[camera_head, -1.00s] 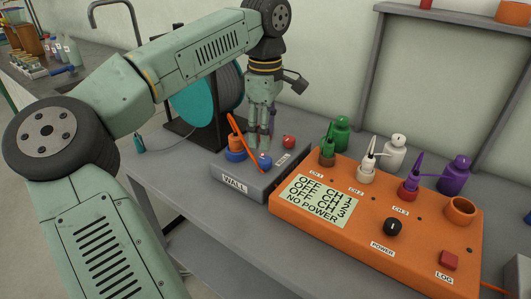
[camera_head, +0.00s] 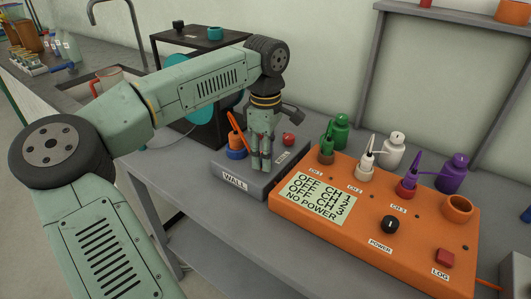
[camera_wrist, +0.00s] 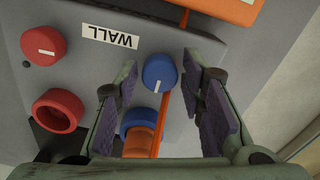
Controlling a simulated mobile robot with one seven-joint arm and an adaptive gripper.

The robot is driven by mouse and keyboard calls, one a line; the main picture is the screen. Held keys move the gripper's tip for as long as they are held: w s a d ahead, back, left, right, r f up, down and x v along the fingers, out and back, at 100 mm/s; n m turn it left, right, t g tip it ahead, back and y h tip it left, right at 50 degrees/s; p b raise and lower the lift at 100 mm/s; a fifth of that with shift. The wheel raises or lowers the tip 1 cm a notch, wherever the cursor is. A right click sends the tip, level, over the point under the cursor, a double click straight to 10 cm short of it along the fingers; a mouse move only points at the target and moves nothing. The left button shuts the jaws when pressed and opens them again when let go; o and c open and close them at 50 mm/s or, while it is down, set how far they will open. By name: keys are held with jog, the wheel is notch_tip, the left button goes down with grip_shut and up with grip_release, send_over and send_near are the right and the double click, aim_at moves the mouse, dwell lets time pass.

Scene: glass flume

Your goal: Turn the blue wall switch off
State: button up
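The blue wall switch (camera_wrist: 160,72) is a round blue knob with a short white mark near its lower rim in the wrist view. It sits on the grey box labelled WALL (camera_head: 232,176). My gripper (camera_wrist: 160,78) is open, with one dark-padded finger on each side of the knob and a small gap visible on both sides. In the head view my gripper (camera_head: 262,166) points down at the box and its fingers hide the blue switch.
A blue socket (camera_head: 236,153) with an orange plug and cable stands close to the fingers. A red knob (camera_head: 288,139) and red socket (camera_wrist: 58,110) share the box. The orange panel (camera_head: 345,235), reading NO POWER, is just right.

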grip_shut()
jog(key=shift+n, duration=0.3)
jog(key=n+b, duration=0.1)
jog(key=n, duration=0.2)
jog(key=shift+n+b, duration=0.3)
jog(key=n+b, duration=0.1)
jog(key=n, duration=0.3)
jog(key=shift+w, duration=0.1)
jog(key=n+b, duration=0.1)
jog(key=n, duration=0.4)
jog(key=n+b, duration=0.1)
jog(key=n, duration=0.3)
jog(key=shift+a+n, duration=0.1)
jog(key=shift+n, duration=0.2)
dwell(0.3)
